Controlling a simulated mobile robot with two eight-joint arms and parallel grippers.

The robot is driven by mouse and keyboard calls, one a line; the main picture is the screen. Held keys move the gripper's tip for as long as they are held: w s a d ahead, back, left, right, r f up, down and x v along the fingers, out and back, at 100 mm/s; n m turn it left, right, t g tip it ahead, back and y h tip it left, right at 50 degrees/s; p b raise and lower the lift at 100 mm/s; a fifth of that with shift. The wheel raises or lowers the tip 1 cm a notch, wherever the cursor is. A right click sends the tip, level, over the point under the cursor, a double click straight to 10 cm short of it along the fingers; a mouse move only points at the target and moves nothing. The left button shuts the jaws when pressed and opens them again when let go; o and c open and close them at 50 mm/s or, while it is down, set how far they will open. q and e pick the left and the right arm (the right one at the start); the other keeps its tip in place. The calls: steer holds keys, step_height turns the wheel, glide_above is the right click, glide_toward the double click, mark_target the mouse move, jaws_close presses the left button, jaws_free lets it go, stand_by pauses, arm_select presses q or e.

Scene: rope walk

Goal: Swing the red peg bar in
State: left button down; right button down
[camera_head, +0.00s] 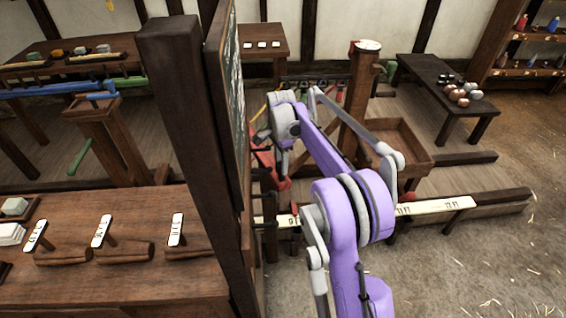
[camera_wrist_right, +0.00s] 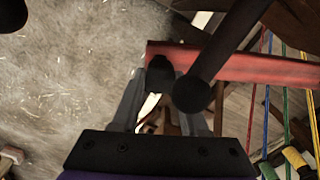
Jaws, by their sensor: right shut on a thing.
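The red peg bar (camera_wrist_right: 265,66) crosses the upper right of the right wrist view, with a dark round peg (camera_wrist_right: 191,93) standing out from it near its left end. My right gripper (camera_wrist_right: 172,88) is shut on the dark peg end of the bar; the exact contact between the fingers is partly hidden. In the head view, a red piece (camera_head: 264,158) shows left of my purple right arm, partly behind the dark post. The right fingertips cannot be made out there. My left gripper is not in view.
A tall dark post (camera_head: 185,150) with a chalkboard (camera_head: 225,100) stands left of my arm. A long pale marked rail (camera_head: 436,206) runs low behind the arm. A wooden bin (camera_head: 402,150) stands beyond it. Colored ropes (camera_wrist_right: 268,95) hang at the right of the wrist view. Straw-strewn floor is open at right.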

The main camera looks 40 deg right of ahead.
steer(key=shift+c, duration=2.1)
jaws_free()
steer(key=shift+r, duration=0.1)
step_height(320, 180, up, 11)
steer(key=shift+p, duration=0.35)
